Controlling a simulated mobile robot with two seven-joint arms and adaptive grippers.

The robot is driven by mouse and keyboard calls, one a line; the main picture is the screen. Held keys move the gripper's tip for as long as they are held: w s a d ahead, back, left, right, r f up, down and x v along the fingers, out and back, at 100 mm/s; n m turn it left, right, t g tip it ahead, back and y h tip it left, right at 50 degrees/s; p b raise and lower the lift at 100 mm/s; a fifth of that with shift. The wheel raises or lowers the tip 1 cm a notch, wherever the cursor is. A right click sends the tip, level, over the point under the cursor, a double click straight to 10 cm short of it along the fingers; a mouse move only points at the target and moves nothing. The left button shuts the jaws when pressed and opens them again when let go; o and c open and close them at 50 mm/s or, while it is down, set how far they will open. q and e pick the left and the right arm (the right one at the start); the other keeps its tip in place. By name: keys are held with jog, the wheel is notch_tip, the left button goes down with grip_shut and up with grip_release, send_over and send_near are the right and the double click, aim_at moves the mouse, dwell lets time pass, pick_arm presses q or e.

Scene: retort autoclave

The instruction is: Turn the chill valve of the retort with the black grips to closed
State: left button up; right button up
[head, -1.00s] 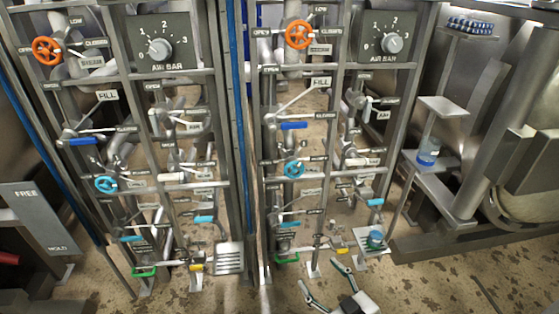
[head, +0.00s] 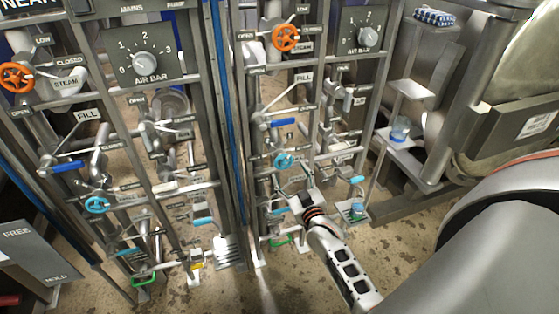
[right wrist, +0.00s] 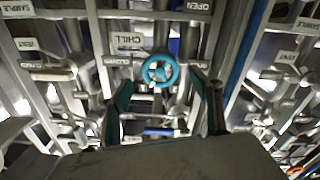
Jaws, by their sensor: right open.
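A light-blue handwheel (head: 284,161) is on the right-hand pipe panel in the head view. In the right wrist view this blue wheel (right wrist: 160,71) sits beside a CHILL label (right wrist: 130,41). My right gripper (head: 296,188) is just below and in front of the wheel. In the right wrist view my right gripper (right wrist: 165,100) is open, its teal-padded fingers spread to either side of the wheel, with nothing between them. A matching blue wheel (head: 97,205) is on the left-hand panel. I cannot tell which retort has black grips. My left gripper is not in view.
Orange wheels (head: 286,38) and blue-gripped levers (head: 284,122) sit above the wheel on crowded grey frames. A blue vertical post (head: 217,100) stands between the panels. Small shelves (head: 397,138) with jars are to the right. The speckled floor shows bare in front.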

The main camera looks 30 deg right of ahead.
aim_at(285, 164)
jog(key=b+x, duration=0.1)
jog(key=x, duration=0.5)
jog(key=shift+w, duration=0.4)
jog(key=c, duration=1.1)
